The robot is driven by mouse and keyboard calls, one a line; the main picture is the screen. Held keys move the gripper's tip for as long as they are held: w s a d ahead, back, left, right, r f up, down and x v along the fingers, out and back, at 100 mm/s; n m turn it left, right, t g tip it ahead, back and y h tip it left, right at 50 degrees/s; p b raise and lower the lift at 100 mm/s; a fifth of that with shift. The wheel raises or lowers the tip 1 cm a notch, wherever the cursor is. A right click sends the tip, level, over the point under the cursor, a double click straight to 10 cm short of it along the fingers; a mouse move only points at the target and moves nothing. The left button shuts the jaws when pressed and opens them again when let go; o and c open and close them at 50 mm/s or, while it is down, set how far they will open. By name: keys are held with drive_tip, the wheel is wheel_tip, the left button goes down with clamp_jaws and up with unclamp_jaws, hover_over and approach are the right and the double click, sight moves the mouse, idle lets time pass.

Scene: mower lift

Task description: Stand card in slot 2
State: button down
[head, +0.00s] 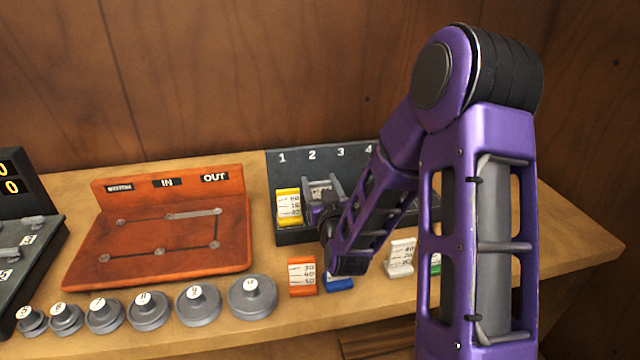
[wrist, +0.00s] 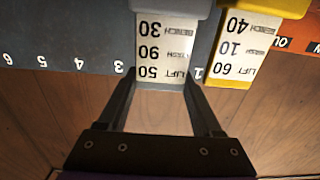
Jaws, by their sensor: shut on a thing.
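A grey-edged white card (head: 320,189) is between the fingers of my gripper (head: 322,194), at the numbered dark rack (head: 290,237). In the wrist view, the card (wrist: 164,48) reads 30, 90, 50 and stands in front of the place between 1 and 3, covering the 2. My gripper (wrist: 163,82) is shut on the card, a finger at each side. A yellow card (head: 289,207) stands in slot 1, close beside the held card; it also shows in the wrist view (wrist: 235,55). My arm hides the held card's foot, so I cannot tell whether it is seated.
A red IN/OUT board (head: 165,230) and a row of round weights (head: 198,305) are at left. My arm covers the rack's right part.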

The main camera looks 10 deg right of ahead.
drive_tip(key=shift+f+b, duration=0.55)
drive_tip(key=shift+b, duration=0.15)
unclamp_jaws()
